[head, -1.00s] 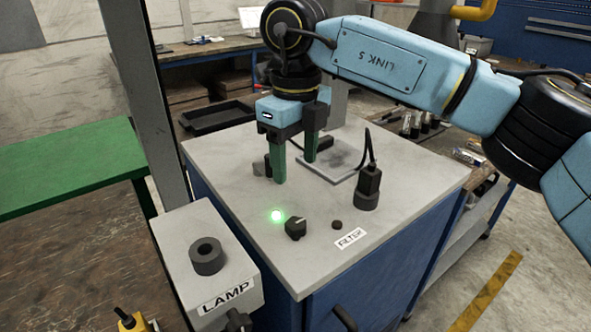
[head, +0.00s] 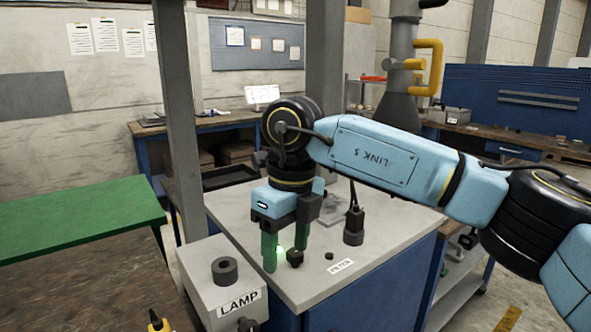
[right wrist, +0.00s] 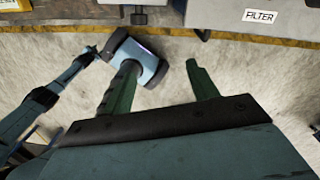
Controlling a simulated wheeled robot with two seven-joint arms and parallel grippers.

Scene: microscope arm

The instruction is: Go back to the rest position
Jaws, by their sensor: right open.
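My right gripper (head: 286,258) is open and empty, with two green fingers pointing down. In the head view it overlaps the grey cabinet top (head: 385,240). The right wrist view shows the gripper (right wrist: 160,65) with nothing between its fingers and floor behind them. The FILTER label (right wrist: 260,15) shows at that view's top right, and also in the head view (head: 341,267). A black knob (head: 294,259) and a glowing green light (head: 280,252) show close to the fingers, the light partly hidden. My left gripper does not show in the head view.
The LAMP box (head: 205,291) with a dark ring (head: 224,270) on top stands left of the cabinet. A black post with a cable (head: 353,236) stands on the cabinet. A green table (head: 80,225) is at left. A grey upright column (head: 180,120) stands behind the LAMP box.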

